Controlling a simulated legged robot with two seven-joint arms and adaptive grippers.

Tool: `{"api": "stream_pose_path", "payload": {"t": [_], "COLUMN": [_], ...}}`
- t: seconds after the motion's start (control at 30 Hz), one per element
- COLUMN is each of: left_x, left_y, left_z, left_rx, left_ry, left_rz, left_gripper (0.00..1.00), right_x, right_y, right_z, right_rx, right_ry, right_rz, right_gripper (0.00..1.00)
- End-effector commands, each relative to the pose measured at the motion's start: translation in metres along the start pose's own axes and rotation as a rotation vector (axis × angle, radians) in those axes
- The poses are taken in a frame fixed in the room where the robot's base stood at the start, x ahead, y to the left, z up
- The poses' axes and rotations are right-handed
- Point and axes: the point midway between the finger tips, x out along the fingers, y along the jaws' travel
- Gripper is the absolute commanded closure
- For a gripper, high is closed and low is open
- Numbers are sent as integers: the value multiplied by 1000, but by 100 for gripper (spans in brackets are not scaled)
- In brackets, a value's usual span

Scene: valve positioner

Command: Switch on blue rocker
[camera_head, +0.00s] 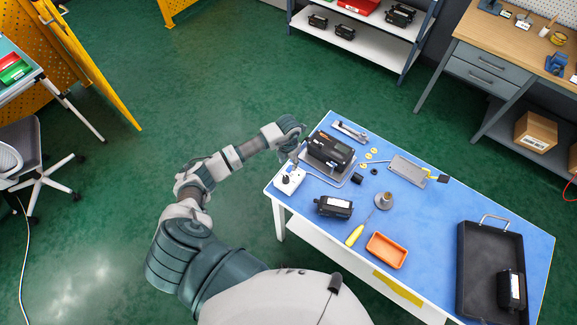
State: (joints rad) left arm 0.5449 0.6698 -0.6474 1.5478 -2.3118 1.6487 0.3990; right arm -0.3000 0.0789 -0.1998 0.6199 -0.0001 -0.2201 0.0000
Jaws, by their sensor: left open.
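A small white box (288,179) with dark parts on its top sits at the left corner of the blue-topped bench (425,228). I cannot make out a blue rocker; it is too small to tell or is hidden. My left gripper (294,158) is open and points down just above and behind the white box. Its fingers are small in the picture, and I cannot tell whether they touch anything. A black positioner unit (330,149) stands on a grey stand right beside the gripper. My right gripper does not show.
A black module (334,207), a yellow-handled screwdriver (355,235), an orange tray (386,250) and a grey metal plate (408,170) lie on the bench. A black tray (488,240) holds another module at the right.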

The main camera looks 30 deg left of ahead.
Motion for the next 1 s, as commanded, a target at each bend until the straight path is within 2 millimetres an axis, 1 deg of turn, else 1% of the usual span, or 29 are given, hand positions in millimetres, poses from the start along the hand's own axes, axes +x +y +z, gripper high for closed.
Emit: {"api": "stream_pose_path", "payload": {"t": [0.03,0.1,0.2,0.3,0.4,0.63,0.67,0.7,0.77,0.8,0.83,1.0], "left_x": [10,22,35,44,47,48,48,48,48,48,48,48], "left_y": [0,-1,0,-1,0,0,0,0,0,0,0,0], "left_z": [0,-1,0,0,0,0,0,0,0,0,0,1], "left_rx": [-2,-1,-2,0,0,0,0,0,0,0,0,-1], "left_ry": [2,3,1,0,-1,-1,-1,-1,-1,-1,-1,2], "left_rz": [-1,-1,-1,-1,0,0,0,0,0,0,0,1], "left_gripper": [52,52,52,52,52,52,57,67,82,92,100,100], "right_x": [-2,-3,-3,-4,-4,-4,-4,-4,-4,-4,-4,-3], "right_y": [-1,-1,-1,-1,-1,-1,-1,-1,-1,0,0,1], "right_z": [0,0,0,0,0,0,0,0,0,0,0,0], "right_rx": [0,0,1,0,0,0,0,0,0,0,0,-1], "right_ry": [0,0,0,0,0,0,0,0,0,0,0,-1], "right_rz": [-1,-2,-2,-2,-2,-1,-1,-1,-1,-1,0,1], "right_gripper": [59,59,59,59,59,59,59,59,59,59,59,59]}}
